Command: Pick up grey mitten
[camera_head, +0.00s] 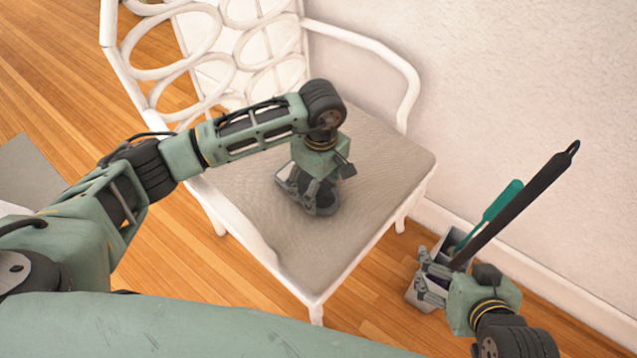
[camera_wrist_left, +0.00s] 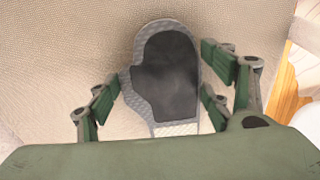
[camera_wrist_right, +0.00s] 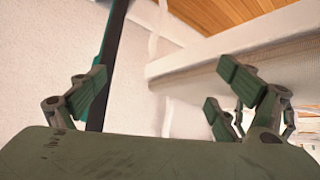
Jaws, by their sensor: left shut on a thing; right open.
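The grey mitten (camera_wrist_left: 166,78), with a dark palm and lighter grey edge, lies on the seat of the white chair. It shows in the left wrist view between the fingers of my left gripper (camera_wrist_left: 160,90). The right-hand fingers meet its side and the left-hand fingers are by its thumb; the gripper is shut on it. In the head view my left gripper (camera_head: 306,194) points down at the seat and mostly hides the mitten. My right gripper (camera_head: 428,276) is open, low at the right of the chair. In the right wrist view its fingers (camera_wrist_right: 155,95) are spread.
The white chair (camera_head: 390,62) has a looped back, armrests and a beige seat (camera_head: 375,165). A grey container (camera_head: 417,298) with a long dark handle (camera_head: 520,200) and a teal one (camera_head: 492,213) stands by the wall, beside my right gripper. Wooden floor (camera_head: 165,275) is clear in front.

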